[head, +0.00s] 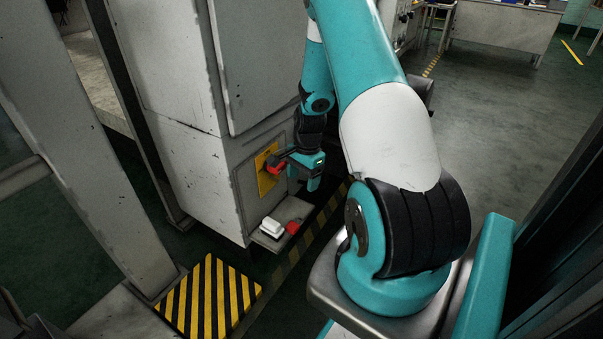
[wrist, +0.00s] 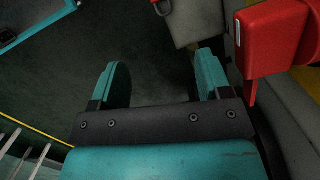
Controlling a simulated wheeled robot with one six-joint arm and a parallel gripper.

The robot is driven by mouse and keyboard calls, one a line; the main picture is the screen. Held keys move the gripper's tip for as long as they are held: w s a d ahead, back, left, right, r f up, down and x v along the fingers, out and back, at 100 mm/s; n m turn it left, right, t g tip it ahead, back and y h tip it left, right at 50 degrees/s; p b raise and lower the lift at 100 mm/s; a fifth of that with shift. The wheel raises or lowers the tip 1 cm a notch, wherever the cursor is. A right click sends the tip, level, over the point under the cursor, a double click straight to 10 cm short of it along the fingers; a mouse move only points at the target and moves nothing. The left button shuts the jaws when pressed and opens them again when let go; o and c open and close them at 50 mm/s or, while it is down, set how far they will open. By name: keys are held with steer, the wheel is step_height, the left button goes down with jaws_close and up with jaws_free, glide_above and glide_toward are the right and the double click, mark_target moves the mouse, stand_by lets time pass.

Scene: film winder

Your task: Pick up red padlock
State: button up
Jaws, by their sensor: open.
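The red padlock (head: 293,227) lies on a small grey shelf (head: 277,241) low on the front of the white cabinet, just right of a white object. Only its metal shackle and a sliver of red show at the top edge of the wrist view (wrist: 161,8). My gripper (head: 314,184) hangs above and a little right of the padlock in the head view. In the wrist view its two teal fingers (wrist: 163,75) are spread apart with nothing between them. The padlock is clear of the fingers.
A red switch handle (head: 277,165) on a yellow plate (head: 265,172) sits close beside my gripper and looms large in the wrist view (wrist: 285,40). The white object (head: 271,227) lies beside the padlock. A yellow-black striped plate (head: 210,297) is at lower left.

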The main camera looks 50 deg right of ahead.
mark_target(296, 223)
steer(key=shift+w+a+r, duration=0.2)
steer(key=shift+a+r, duration=0.25)
steer(key=shift+a, duration=0.05)
steer(key=f+b, duration=0.2)
steer(key=f, duration=0.3)
steer(key=a+f+b, duration=0.1)
steer(key=f+b, duration=0.2)
steer(key=f, duration=0.3)
steer(key=a+f+b, duration=0.1)
steer(key=f+b, duration=0.1)
steer(key=f, duration=0.4)
steer(key=shift+w+f+b, duration=0.1)
steer(key=shift+f+b, duration=0.05)
steer(key=shift+b, duration=0.2)
steer(key=c, duration=1.1)
steer(key=shift+d, duration=0.1)
